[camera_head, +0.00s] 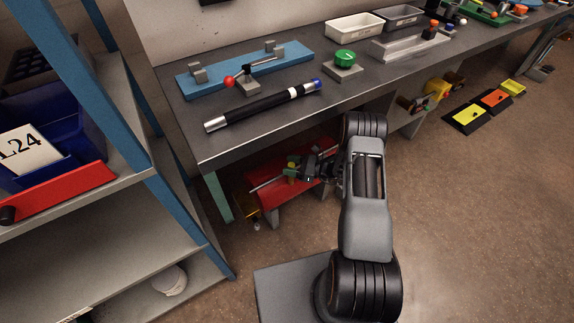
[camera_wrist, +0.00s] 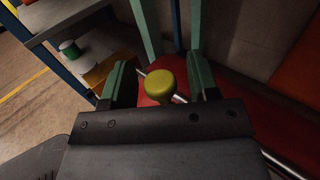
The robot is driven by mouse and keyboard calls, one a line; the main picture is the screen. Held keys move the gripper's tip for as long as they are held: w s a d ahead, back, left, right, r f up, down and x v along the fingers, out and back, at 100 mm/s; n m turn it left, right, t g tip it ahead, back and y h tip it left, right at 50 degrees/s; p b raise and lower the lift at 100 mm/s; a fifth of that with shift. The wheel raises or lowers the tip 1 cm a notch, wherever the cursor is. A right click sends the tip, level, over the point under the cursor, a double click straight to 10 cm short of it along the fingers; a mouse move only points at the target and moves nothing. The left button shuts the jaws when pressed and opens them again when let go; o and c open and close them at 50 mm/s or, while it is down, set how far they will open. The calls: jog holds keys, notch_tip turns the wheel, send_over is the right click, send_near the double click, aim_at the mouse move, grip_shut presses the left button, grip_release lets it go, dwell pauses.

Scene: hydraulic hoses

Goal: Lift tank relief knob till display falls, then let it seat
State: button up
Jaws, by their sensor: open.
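The relief knob, a round yellow knob (camera_wrist: 160,84), shows in the middle of the wrist view, between my two green fingers. It sits on or above a red body, which looks like the tank (camera_wrist: 222,95). My gripper (camera_head: 291,168) is open, with a finger on each side of the knob in that picture. No finger is seen pressing on the knob, and I cannot tell the depth between them. In the head view the red tank (camera_head: 270,200) is under the bench, partly hidden by my arm. I cannot make out a display in either view.
The dark bench (camera_head: 280,115) overhangs the tank. On it are a black cylinder (camera_head: 262,106), a blue plate with a red-knobbed lever (camera_head: 235,72) and a green knob (camera_head: 345,57). A blue-framed shelf (camera_head: 110,170) stands at left. The floor at right is largely clear.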

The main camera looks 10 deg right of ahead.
jog(key=shift+x, duration=0.85)
jog(key=shift+c, duration=0.4)
